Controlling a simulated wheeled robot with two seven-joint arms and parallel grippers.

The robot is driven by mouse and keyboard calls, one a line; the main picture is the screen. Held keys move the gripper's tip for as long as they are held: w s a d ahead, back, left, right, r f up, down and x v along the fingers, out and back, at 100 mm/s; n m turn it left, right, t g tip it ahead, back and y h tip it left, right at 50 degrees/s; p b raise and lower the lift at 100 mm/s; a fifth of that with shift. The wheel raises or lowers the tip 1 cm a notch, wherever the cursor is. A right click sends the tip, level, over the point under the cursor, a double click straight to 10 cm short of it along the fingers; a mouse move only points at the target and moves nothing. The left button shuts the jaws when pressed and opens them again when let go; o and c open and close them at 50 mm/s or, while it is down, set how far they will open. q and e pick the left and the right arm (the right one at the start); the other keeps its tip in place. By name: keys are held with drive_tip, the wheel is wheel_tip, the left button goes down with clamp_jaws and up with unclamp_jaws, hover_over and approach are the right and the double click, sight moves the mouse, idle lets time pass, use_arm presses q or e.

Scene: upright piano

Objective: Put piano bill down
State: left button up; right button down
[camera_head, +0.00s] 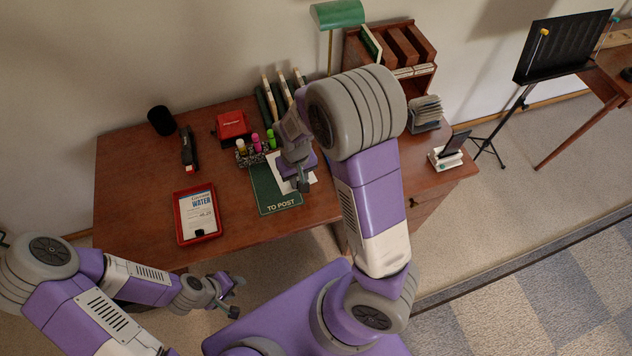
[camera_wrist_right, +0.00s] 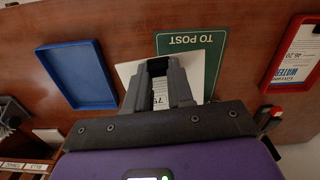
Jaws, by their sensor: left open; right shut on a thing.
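The piano bill (camera_head: 311,178) is a white sheet at the green "TO POST" mat (camera_head: 268,190). It also shows in the right wrist view (camera_wrist_right: 193,66), with part of a printed number visible between my fingers. My right gripper (camera_head: 302,186) is shut on the bill, fingers pointing down over the mat's right part. The sheet overlaps the mat and sticks out past one side. I cannot tell whether it touches the mat. My left gripper (camera_head: 235,284) is open and empty, in front of the desk's front edge.
A red tray (camera_head: 179,222) holds a water bill. An empty blue tray (camera_wrist_right: 75,103) shows in the right wrist view. A stapler (camera_head: 188,150), a red box (camera_head: 232,125), markers (camera_head: 256,142) and a lamp (camera_head: 337,14) stand on the desk. My right arm hides part of the desk.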

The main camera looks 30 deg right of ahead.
drive_tip(key=shift+m, duration=0.6)
drive_tip(key=d+f, duration=0.1)
drive_tip(key=s+f+b, duration=0.1)
drive_tip(key=d+f, duration=0.1)
drive_tip(key=shift+s+d+f, duration=0.1)
drive_tip(key=shift+s+d, duration=0.15)
drive_tip(key=shift+d, duration=0.05)
drive_tip(key=b, duration=0.2)
hover_over(310, 203)
wheel_tip(310, 203, down, 4)
drive_tip(key=shift+d+f, duration=0.1)
drive_tip(key=shift+f, duration=0.1)
drive_tip(key=shift+f+b, duration=0.6)
drive_tip(key=shift+f, duration=1.7)
drive_tip(key=shift+r, duration=0.1)
drive_tip(key=c, duration=1.4)
unclamp_jaws()
drive_tip(key=shift+f, duration=0.2)
drive_tip(key=o, duration=0.4)
